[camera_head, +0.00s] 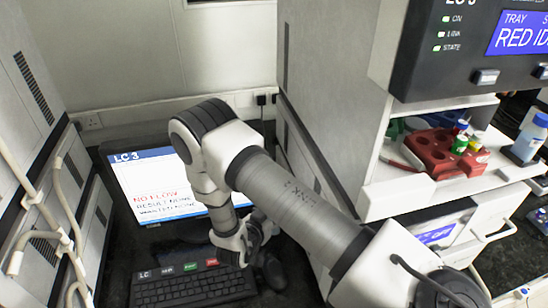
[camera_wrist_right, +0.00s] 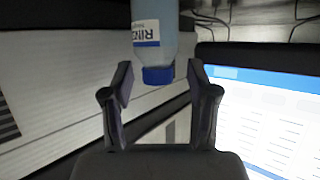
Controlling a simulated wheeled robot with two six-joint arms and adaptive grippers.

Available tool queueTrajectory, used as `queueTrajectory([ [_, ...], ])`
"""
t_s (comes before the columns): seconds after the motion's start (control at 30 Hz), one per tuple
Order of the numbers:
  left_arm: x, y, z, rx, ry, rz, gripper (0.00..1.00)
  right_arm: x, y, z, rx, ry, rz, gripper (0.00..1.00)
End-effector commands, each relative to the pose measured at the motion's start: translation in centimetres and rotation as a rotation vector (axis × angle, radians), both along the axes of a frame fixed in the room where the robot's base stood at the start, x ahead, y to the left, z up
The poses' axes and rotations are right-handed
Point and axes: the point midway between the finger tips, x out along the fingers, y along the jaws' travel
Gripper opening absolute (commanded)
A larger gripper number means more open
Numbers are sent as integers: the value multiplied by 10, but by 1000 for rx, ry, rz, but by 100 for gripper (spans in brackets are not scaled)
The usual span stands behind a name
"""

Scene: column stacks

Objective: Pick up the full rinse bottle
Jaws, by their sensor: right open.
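A bottle (camera_wrist_right: 155,22) with a blue cap and a white label with blue print, partly cut off, shows at the top of the right wrist view. Its cap points toward my right gripper (camera_wrist_right: 160,72). The gripper is open, and the cap appears between its fingertips without visible contact. How full this bottle is cannot be told. In the head view my right arm reaches to the gripper (camera_head: 245,240) near the screen and keyboard; that bottle is hidden there. Another bottle (camera_head: 528,140) with a blue cap stands on the right shelf. My left gripper is not in view.
A lit screen (camera_head: 150,190) reading LC 3 and NO FLOW stands behind a keyboard (camera_head: 190,288). Grey cabinets flank this narrow bay. A red rack (camera_head: 440,155) with small capped vials sits in the right instrument's opening. Hoses (camera_head: 55,205) hang at left.

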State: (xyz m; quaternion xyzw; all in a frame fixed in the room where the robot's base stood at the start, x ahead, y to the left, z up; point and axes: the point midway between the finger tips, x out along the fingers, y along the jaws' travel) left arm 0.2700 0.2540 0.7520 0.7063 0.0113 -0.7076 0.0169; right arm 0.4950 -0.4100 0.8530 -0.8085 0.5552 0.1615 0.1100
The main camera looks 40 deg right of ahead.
Motion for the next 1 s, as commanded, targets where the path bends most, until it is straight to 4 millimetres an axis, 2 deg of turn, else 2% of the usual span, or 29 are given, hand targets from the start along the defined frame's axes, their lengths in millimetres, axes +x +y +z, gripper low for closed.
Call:
queueTrajectory([
  [0.1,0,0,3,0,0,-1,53,3,-10,-4,0,1,-1,59],
  [0.27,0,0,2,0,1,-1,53,4,-10,-5,-1,1,3,59],
  [0.3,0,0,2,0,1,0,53,4,-10,-5,-1,1,2,56],
  [0.43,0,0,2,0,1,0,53,4,-10,-5,-1,1,2,10],
  [0.8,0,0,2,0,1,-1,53,3,-10,-5,0,3,1,8],
  [1.0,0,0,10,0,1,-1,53,6,-12,6,1,1,3,8],
])
